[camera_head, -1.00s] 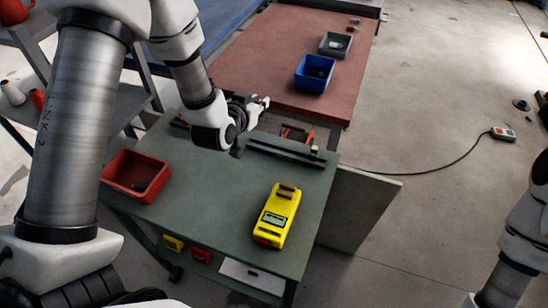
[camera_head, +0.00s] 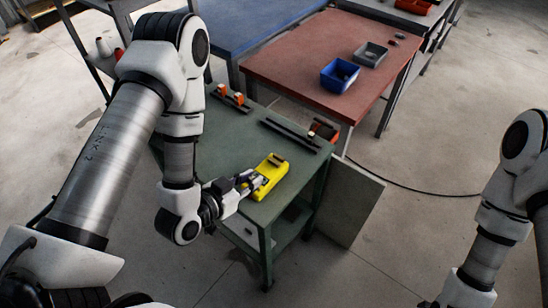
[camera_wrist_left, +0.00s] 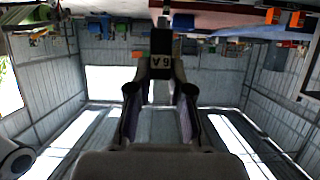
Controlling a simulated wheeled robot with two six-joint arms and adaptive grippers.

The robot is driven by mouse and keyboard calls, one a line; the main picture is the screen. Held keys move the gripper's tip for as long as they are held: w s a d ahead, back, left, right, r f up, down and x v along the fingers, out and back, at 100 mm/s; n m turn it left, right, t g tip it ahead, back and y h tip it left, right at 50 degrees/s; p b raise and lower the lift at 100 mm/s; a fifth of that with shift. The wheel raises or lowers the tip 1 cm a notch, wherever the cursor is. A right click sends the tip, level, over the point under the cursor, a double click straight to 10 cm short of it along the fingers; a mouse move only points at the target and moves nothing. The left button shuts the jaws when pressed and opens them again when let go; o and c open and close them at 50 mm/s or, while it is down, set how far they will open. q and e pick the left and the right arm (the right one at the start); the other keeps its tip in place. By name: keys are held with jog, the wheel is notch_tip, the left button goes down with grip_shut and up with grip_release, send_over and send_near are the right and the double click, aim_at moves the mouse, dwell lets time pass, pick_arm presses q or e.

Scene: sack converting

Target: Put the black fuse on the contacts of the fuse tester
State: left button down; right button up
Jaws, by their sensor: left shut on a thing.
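The yellow fuse tester (camera_head: 269,180) lies on the green bench, with a brownish bar across its far end. My left gripper (camera_head: 250,181) is at the tester's left side, close to or above it; I cannot tell whether it touches. In the left wrist view, my left gripper (camera_wrist_left: 160,92) is shut on the black fuse (camera_wrist_left: 161,45), which is marked "6A" and sticks out past the fingertips. In the head view the fuse cannot be made out. My right arm shows at the right edge, but its gripper is out of the picture.
A dark rail (camera_head: 290,134) lies along the far part of the green bench (camera_head: 222,143). Orange pieces (camera_head: 239,98) stand on another rail at the far left. A blue bin (camera_head: 339,76) and a grey bin (camera_head: 370,54) stand on the red table (camera_head: 290,70) beyond.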

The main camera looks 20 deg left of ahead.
pick_arm(q)
jog(key=w+b, duration=0.1)
jog(key=w, duration=0.4)
jog(key=w+f+b, duration=0.1)
jog(key=w, duration=0.4)
jog(key=w+d+b, duration=0.1)
jog(key=w, duration=0.4)
jog(key=shift+w+f, duration=0.3)
jog(key=shift+w, duration=0.1)
notch_tip(320, 180, down, 3)
jog(key=shift+p, duration=0.4)
jog(key=shift+w+f, duration=0.1)
jog(key=shift+f, duration=0.35)
